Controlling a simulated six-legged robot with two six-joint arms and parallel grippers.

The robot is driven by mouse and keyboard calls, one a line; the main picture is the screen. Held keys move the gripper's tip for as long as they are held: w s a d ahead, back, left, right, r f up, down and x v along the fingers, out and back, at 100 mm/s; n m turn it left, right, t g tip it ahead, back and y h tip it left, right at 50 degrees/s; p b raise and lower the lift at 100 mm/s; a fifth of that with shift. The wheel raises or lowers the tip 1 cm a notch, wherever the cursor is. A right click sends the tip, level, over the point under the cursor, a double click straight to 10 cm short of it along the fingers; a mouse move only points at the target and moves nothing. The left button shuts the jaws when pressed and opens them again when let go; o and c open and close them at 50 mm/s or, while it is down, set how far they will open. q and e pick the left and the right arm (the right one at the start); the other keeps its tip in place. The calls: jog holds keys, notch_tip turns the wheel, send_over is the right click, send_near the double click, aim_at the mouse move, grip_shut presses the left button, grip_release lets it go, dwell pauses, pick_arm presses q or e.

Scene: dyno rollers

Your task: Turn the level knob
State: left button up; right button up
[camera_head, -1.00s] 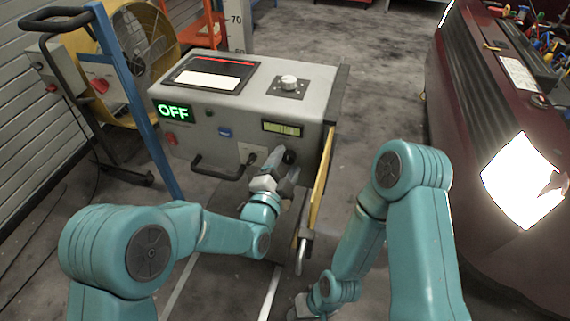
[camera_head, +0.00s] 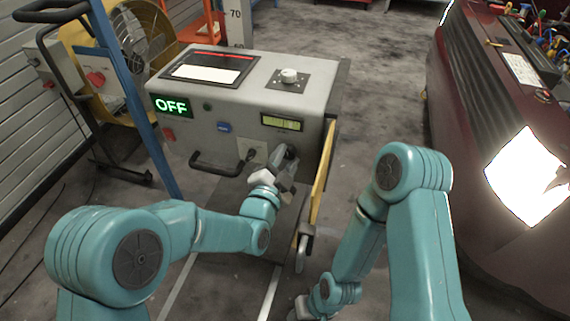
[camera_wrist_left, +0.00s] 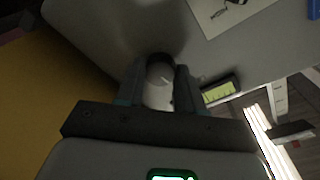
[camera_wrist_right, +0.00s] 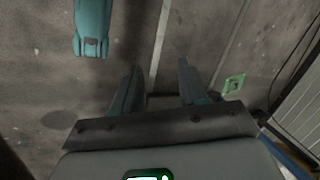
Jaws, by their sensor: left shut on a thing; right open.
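The console (camera_head: 232,128) is a grey box with a lit green OFF sign (camera_head: 171,106) and a small yellow-green display (camera_head: 281,123) on its front. A dark round knob (camera_head: 292,152) sits on the front face below that display, mostly hidden by my left gripper (camera_head: 280,161). In the left wrist view the knob (camera_wrist_left: 160,73) lies between the two fingers, which are shut on it. A white knob (camera_head: 289,75) stands on the console's top, untouched. My right gripper (camera_wrist_right: 158,75) is open and empty, low over the floor.
A black handle (camera_head: 217,168) sticks out of the console front, left of my left gripper. A yellow panel (camera_head: 322,172) edges the right side. A blue post (camera_head: 135,95) and yellow fan (camera_head: 138,40) stand left, and a dark red car (camera_head: 480,130) right.

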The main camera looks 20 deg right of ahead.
pick_arm(q)
jog(key=n+b, duration=0.2)
jog(key=b, duration=0.1)
jog(key=n+b, duration=0.5)
jog(key=b, duration=0.1)
jog(key=shift+f, duration=0.35)
jog(key=n+b, duration=0.3)
jog(key=n, duration=0.1)
jog(key=shift+r+t, duration=0.1)
jog(key=shift+t, duration=0.3)
jog(key=shift+d+r+n+b, duration=0.1)
jog(key=shift+r+n+b, duration=0.1)
jog(key=shift+n+b, duration=1.15)
pick_arm(e)
jog(key=w+d+f+t, duration=0.1)
jog(key=w+f, duration=0.2)
jog(key=f, duration=0.4)
jog(key=w+d+f+t, duration=0.1)
jog(key=w+f, duration=0.2)
jog(key=f, duration=0.4)
jog(key=shift+f+m+h, duration=0.3)
jog(key=shift+f, duration=0.1)
jog(key=shift+d, duration=0.1)
pick_arm(q)
jog(key=o, duration=1)
jog(key=shift+o, duration=0.2)
